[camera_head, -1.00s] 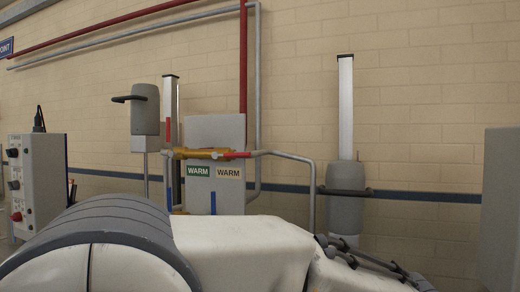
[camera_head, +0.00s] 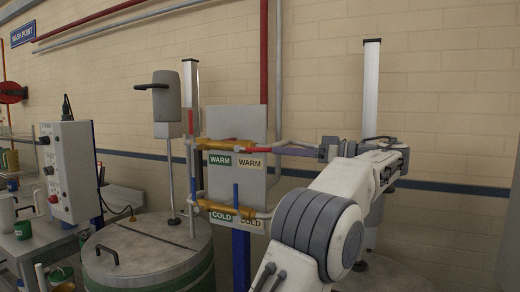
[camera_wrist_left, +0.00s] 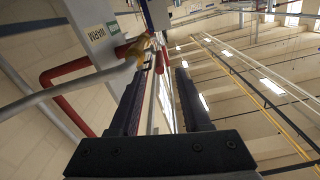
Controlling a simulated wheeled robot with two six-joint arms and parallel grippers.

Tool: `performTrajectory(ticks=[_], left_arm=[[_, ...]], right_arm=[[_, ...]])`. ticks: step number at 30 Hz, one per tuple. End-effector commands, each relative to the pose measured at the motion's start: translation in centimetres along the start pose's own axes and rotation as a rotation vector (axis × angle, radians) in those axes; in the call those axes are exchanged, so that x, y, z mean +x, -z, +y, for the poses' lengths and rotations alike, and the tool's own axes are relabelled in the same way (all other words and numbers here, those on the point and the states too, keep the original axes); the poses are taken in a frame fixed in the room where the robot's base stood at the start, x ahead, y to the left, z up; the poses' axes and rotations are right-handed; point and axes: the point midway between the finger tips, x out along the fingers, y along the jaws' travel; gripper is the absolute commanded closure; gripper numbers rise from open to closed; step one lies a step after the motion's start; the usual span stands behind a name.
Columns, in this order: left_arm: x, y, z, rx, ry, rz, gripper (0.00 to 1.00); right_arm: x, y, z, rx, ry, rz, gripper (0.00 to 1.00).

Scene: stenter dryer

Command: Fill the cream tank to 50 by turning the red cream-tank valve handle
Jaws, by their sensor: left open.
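A red handle (camera_head: 255,150) sits on the upper brass valve (camera_head: 215,144), above the green and white WARM signs. My left gripper (camera_head: 276,150) comes from the right, its fingers pointing left at the handle's right end. In the left wrist view my left gripper (camera_wrist_left: 163,68) is open, and a red bar (camera_wrist_left: 159,62), apparently the handle, shows near the gap between the fingertips. Contact cannot be told. No label naming a cream tank and no level reading can be read. A lidded grey drum (camera_head: 120,262) stands at lower left. My right gripper is not in view.
A lower brass valve (camera_head: 222,208) with a blue handle (camera_head: 236,195) sits above the COLD signs. Grey pipes run beside the valve board (camera_head: 240,120). A control box (camera_head: 70,170) stands at left, by a bench with cups.

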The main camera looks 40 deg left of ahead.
Motion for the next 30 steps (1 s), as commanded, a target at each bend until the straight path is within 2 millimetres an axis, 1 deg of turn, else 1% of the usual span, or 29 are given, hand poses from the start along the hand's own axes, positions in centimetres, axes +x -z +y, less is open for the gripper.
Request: performTrajectory(ticks=[1, 3, 6, 10, 15, 23, 24, 26, 27, 28, 30], left_arm=[[1.1, 0.1, -0.1, 0.002, 0.004, -0.001, 0.52], [2.5, 0.1, -0.1, 0.001, 0.003, -0.001, 0.52], [4.3, 0.2, -0.1, 0.002, 0.002, 0.0, 0.52], [6.1, 0.1, 0.0, 0.003, 0.001, -0.001, 0.52], [7.2, 0.0, 0.0, 0.003, -0.002, -0.001, 0.52], [7.4, 0.0, 0.1, 0.003, -0.003, -0.001, 0.52], [7.4, 0.0, 0.1, 0.003, -0.003, -0.001, 0.56], [7.4, 0.0, 0.1, 0.003, -0.003, -0.001, 0.79], [7.4, 0.0, 0.1, 0.003, -0.003, -0.001, 0.94], [7.4, 0.0, 0.1, 0.003, -0.003, -0.001, 1.0], [7.4, 0.0, 0.1, 0.003, -0.003, -0.001, 1.0]], right_arm=[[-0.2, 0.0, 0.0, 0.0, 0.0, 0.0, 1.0], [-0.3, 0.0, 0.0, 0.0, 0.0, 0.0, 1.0], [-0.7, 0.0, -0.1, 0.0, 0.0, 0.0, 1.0], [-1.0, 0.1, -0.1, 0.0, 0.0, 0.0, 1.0], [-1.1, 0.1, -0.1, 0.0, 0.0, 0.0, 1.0], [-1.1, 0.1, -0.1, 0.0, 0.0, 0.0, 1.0], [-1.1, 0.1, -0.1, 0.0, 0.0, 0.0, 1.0], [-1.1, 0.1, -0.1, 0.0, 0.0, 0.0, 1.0], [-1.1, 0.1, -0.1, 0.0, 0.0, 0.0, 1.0], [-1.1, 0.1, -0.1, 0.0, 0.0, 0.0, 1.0], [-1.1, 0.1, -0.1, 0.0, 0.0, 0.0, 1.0]])
